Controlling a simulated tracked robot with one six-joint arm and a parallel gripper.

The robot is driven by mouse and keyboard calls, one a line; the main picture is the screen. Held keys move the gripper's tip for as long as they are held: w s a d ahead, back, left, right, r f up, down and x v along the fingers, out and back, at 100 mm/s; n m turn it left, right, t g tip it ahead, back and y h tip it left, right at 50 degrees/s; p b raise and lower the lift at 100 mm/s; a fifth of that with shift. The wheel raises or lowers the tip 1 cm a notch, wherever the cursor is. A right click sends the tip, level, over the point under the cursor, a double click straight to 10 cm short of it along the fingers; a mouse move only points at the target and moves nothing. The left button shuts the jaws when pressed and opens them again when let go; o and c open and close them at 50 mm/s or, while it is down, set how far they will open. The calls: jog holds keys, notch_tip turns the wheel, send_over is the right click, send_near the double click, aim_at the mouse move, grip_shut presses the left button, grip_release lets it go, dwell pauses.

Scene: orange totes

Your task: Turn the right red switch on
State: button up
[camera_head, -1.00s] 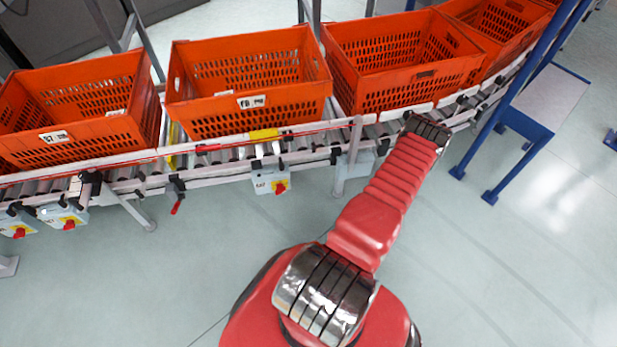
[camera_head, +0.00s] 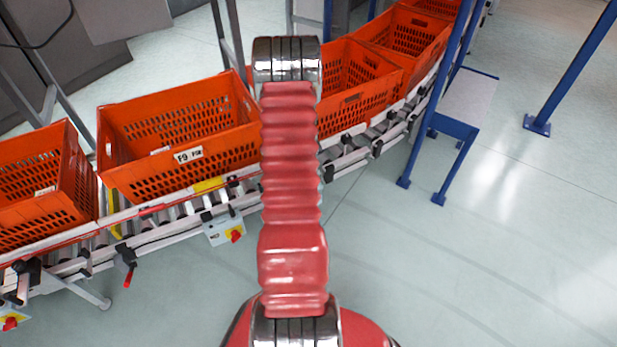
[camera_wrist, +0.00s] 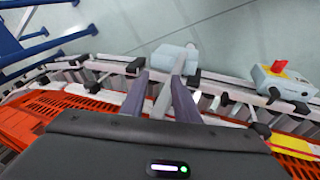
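The rightmost red switch in the head view (camera_head: 235,236) is a small red knob on a yellow plate, on a grey box (camera_head: 218,230) at the front of the conveyor. A red switch on a yellow plate also shows in the wrist view (camera_wrist: 279,67), at the upper right. My gripper (camera_wrist: 160,82) shows as two dark fingers standing apart, open and empty, left of that switch and not touching it. In the head view my red arm reaches up the picture, right of the switch, and the gripper is hidden. The knob's exact setting is too small to read.
Orange totes (camera_head: 180,112) stand on the roller conveyor (camera_head: 110,222). A red-tipped lever (camera_head: 127,270) hangs left of the switch, and another red switch (camera_head: 11,323) is at the lower left. A blue stand (camera_head: 455,128) is at the right. The floor in front is clear.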

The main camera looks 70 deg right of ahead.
jog(key=w+a+r+n+y, duration=0.1)
jog(key=w+a+r, duration=0.4)
jog(key=a+r, duration=0.7)
jog(key=w+a+r+n+y, duration=0.1)
jog(key=w+a+r, duration=0.3)
jog(key=a+r, duration=0.75)
jog(key=s+a+r+n+t, duration=0.1)
jog(key=a+r, duration=0.4)
jog(key=a, duration=0.7)
jog(key=a+r+n+t+y, duration=0.1)
jog(key=a+r+n+t, duration=0.2)
jog(key=a, duration=0.9)
jog(key=s+a+r+n+t+y, duration=0.1)
jog(key=a+r+n+t, duration=0.1)
jog(key=a+r, duration=0.7)
jog(key=a+n, duration=0.1)
jog(key=a, duration=0.2)
jog(key=shift+s, duration=0.35)
jog(key=shift+o, duration=0.4)
jog(key=shift+s, duration=0.1)
